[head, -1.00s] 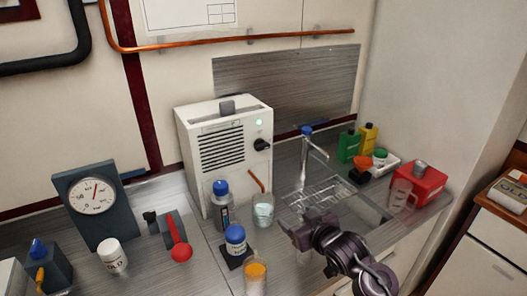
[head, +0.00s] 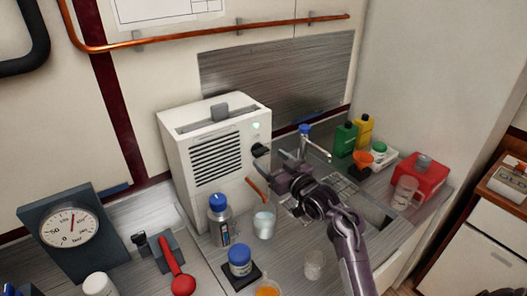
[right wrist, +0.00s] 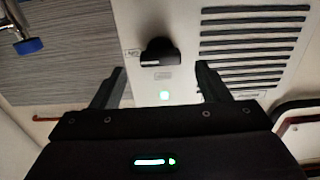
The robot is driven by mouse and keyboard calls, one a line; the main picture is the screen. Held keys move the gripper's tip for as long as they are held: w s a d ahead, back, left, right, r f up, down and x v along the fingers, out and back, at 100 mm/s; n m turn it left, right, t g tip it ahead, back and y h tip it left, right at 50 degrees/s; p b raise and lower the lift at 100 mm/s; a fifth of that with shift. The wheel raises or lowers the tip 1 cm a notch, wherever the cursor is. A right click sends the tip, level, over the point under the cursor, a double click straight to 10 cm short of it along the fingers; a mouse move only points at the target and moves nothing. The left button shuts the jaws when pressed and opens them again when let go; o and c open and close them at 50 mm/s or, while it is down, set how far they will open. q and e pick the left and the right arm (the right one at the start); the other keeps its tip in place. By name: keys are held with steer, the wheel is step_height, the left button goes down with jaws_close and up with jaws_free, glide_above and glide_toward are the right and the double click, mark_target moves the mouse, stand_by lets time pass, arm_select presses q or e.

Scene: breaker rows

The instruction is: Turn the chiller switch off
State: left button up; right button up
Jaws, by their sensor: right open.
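The chiller (head: 215,155) is a white box with a slatted vent, standing against the back wall on the counter. The switch also shows in the right wrist view (right wrist: 160,53), where the lamp (right wrist: 165,95) glows. My right gripper (head: 278,163) is open and empty, just in front of the switch. In the right wrist view its fingers (right wrist: 160,85) are spread to either side of the lamp, with the switch beyond them. My left gripper is not in view.
A blue-capped bottle (head: 219,220), a glass beaker (head: 264,224) and a blue-lidded jar (head: 240,261) stand below the chiller's front. The sink tap (head: 313,143) is close to the right of my right gripper.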

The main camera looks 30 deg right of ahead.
mark_target(263, 155)
steer(key=w, duration=0.2)
steer(key=shift+w+a+p, duration=0.25)
steer(key=shift+w+p, duration=0.05)
steer(key=shift+w, duration=0.05)
steer(key=shift+w+f, duration=0.1)
steer(key=shift+w, duration=0.55)
steer(key=shift+a, duration=0.1)
steer(key=c, duration=1)
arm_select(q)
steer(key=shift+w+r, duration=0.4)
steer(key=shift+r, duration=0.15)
